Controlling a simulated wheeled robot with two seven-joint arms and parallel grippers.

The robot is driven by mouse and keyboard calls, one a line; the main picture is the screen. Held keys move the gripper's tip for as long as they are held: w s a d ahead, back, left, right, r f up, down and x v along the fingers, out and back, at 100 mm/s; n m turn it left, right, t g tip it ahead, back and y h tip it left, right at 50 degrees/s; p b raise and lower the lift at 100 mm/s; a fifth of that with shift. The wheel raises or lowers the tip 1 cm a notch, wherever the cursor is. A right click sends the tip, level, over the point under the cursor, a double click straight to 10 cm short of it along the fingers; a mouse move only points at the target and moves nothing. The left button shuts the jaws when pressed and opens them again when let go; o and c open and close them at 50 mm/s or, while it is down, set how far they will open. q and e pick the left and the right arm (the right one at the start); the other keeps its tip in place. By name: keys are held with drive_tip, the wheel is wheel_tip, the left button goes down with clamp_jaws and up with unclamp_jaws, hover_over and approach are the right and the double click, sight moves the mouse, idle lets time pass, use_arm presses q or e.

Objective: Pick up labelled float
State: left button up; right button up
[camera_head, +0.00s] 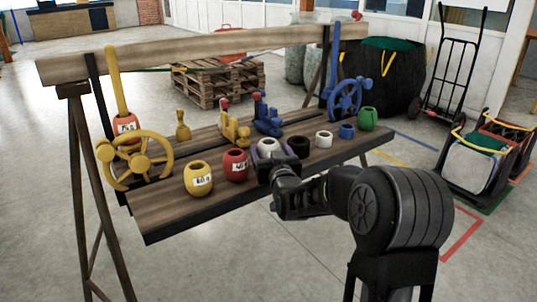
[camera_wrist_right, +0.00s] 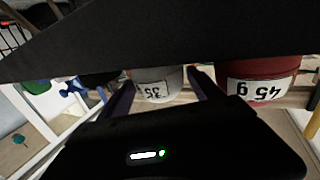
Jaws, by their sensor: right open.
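Labelled floats stand in a row on the wooden bench (camera_head: 165,212). A yellow float (camera_head: 198,180) with a white label is nearest the left, then a red float (camera_head: 236,165), which reads "45 g" upside down in the wrist view (camera_wrist_right: 262,82). A white float (camera_head: 267,147) stands beside it; its label seems to read "35", upside down, in the wrist view (camera_wrist_right: 157,86). My right gripper (camera_head: 271,162) is open at the white float, with its fingers on either side of it in the wrist view. Contact cannot be told. My left gripper is out of view.
Right of the white float stand a dark float (camera_head: 297,147), a small white one (camera_head: 323,139), a blue one (camera_head: 346,131) and a green one (camera_head: 367,118). Behind are a yellow handwheel (camera_head: 137,160), a blue handwheel (camera_head: 345,98) and a long wooden beam (camera_head: 200,53).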

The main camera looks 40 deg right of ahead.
drive_tip(key=c, duration=1.3)
drive_tip(key=shift+o, duration=0.2)
drive_tip(key=shift+r, duration=0.15)
wheel_tip(320, 180, up, 10)
drive_tip(key=p, duration=0.2)
drive_tip(key=shift+p, duration=0.3)
